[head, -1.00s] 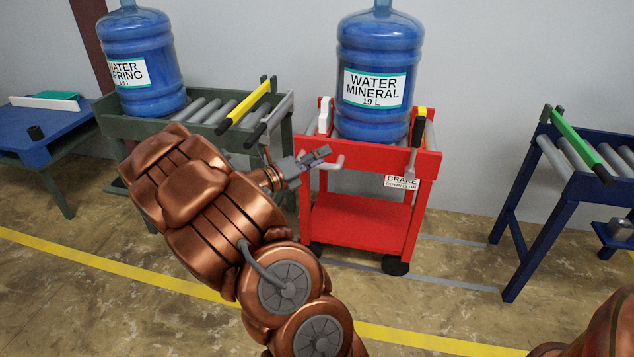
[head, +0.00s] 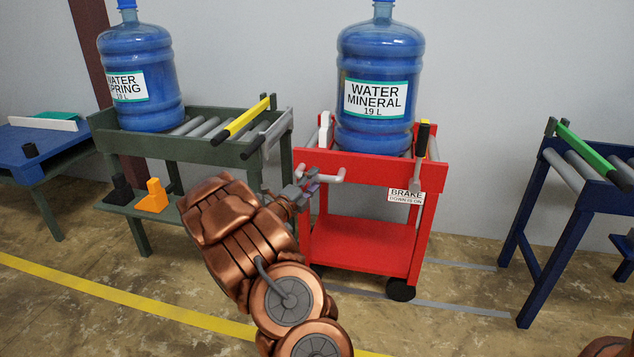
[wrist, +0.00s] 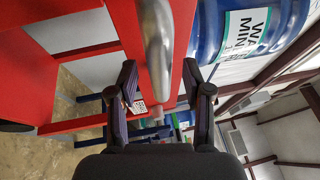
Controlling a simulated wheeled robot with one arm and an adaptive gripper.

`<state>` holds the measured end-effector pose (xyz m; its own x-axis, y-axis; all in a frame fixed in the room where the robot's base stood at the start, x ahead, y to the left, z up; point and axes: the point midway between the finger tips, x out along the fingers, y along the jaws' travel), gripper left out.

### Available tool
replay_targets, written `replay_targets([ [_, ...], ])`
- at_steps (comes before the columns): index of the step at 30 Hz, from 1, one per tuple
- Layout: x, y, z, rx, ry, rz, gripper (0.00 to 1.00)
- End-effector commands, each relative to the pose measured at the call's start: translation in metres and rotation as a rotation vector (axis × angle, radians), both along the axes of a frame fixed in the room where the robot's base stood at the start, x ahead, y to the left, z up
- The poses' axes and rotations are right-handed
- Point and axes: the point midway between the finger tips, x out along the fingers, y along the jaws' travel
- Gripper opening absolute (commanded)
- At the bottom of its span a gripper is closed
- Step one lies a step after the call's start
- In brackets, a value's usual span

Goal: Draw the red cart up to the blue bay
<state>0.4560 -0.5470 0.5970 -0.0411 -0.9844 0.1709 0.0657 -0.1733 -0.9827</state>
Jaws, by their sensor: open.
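The red cart (head: 372,167) stands between the green stand and the blue bay (head: 545,205), a blue roller stand at right with a gap between them. A jug labelled WATER MINERAL (head: 375,60) stands upright on the cart. Its pale handle (head: 340,176) sticks out at the front left. The black-gripped brake lever (head: 420,150) points up above a sign reading BRAKE DOWN IS ON. My gripper (head: 312,184) is open at the handle. In the wrist view, the handle (wrist: 157,45) runs in between and ahead of my open fingers (wrist: 164,88); I see no grip on it.
The green roller stand (head: 215,148) at left holds a WATER SPRING jug (head: 142,75) and a yellow bar (head: 242,118). A blue table (head: 50,145) is at far left. A green bar (head: 590,152) lies across the blue bay. Grey lines mark the floor between cart and bay.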

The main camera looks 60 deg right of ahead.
Motion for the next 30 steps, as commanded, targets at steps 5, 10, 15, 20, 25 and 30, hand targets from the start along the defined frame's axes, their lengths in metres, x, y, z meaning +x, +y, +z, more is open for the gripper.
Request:
replay_targets([
  [5, -0.001, -0.015, 0.001, 0.001, -0.001, -0.002, 0.50],
  [10, -0.001, -0.019, 0.003, 0.001, 0.000, 0.000, 0.50],
  [15, -0.001, -0.019, 0.003, 0.000, 0.000, 0.000, 0.50],
  [20, -0.001, -0.019, 0.003, 0.001, 0.000, 0.000, 0.35],
  [25, -0.001, -0.019, 0.003, 0.001, -0.001, -0.001, 0.17],
  [30, -0.001, -0.019, 0.003, 0.001, 0.000, -0.001, 0.00],
])
